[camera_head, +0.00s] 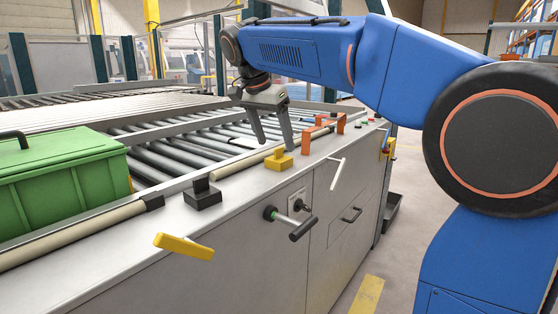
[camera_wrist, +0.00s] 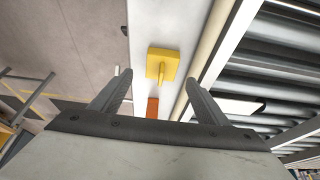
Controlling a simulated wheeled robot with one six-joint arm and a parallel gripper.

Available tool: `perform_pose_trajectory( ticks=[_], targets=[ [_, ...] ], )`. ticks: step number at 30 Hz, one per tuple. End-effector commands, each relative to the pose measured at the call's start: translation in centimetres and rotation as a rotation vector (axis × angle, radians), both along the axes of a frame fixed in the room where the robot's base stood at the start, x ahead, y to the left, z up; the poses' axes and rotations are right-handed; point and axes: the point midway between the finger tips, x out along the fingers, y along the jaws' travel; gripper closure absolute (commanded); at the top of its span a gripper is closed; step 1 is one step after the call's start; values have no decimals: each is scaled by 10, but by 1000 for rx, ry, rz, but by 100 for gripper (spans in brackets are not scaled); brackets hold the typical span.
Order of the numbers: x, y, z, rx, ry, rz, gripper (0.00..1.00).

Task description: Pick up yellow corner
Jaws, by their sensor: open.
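The yellow corner (camera_head: 279,160) is a small flat block with an upright tab. It sits on the light grey ledge of the machine, and the wrist view shows it too (camera_wrist: 159,56). My gripper (camera_head: 276,145) is open and empty, pointing down above the yellow corner. In the wrist view the fingers (camera_wrist: 158,77) are spread, with the yellow corner showing between and slightly beyond their tips. I see no contact, but the exact height of the gap is hard to tell.
An orange bracket (camera_head: 311,138) stands farther along the ledge. A black corner (camera_head: 202,197) sits nearer, to the left. A green crate (camera_head: 65,175) rests at far left. Rollers (camera_head: 160,165) lie behind.

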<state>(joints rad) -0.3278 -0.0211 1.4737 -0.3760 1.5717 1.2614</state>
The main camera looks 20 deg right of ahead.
Motion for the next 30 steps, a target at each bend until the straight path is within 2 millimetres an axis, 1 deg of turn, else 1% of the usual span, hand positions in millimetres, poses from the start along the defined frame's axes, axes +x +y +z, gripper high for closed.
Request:
perform_pose_trajectory(
  ticks=[3,9,13,19,20,21,23,24,25,30],
  targets=[
    [6,-7,-15,-1,3,-2,31],
    [12,-14,-36,0,1,0,31],
    [14,-16,-41,0,1,0,31],
    [14,-16,-41,0,0,0,31],
    [14,-15,-41,0,0,0,38],
    [14,-15,-41,0,0,0,48],
    [14,-15,-41,0,0,0,62],
    [14,-15,-41,0,0,0,72],
    [14,-15,-41,0,0,0,75],
    [14,-15,-41,0,0,0,75]
  ],
)
